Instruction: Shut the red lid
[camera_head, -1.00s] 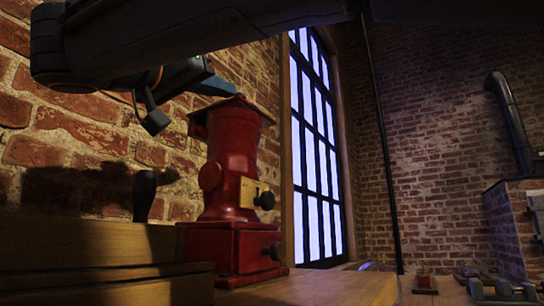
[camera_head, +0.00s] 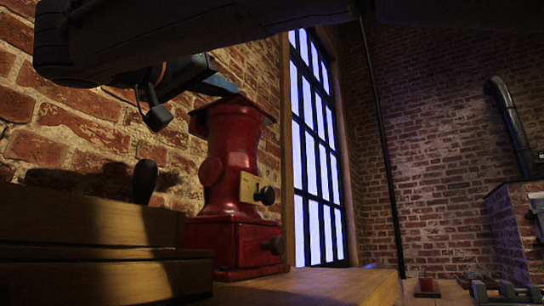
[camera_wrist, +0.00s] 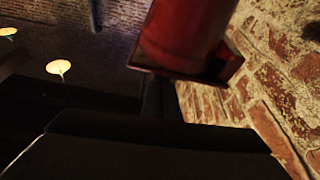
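The red lid (camera_head: 248,102) is the square, roof-like top of a red, column-shaped metal device (camera_head: 233,165) in the head view. It sits over the column; I cannot tell whether it is fully down. My gripper (camera_head: 218,86), dark with a blue part, reaches in from the upper left, with its end at or just above the lid's near left edge. Contact is unclear. In the wrist view the red column (camera_wrist: 185,35) hangs upside down with the lid's dark red edge (camera_wrist: 190,72) lowest, beyond the dark shape of my gripper. The finger gap is hidden.
A wooden box (camera_head: 90,225) with a dark knob (camera_head: 145,181) stands left of the device. A brick wall (camera_head: 60,120) is close behind. The wooden table top (camera_head: 320,287) is bare to the right. A tall window (camera_head: 317,150) is beyond.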

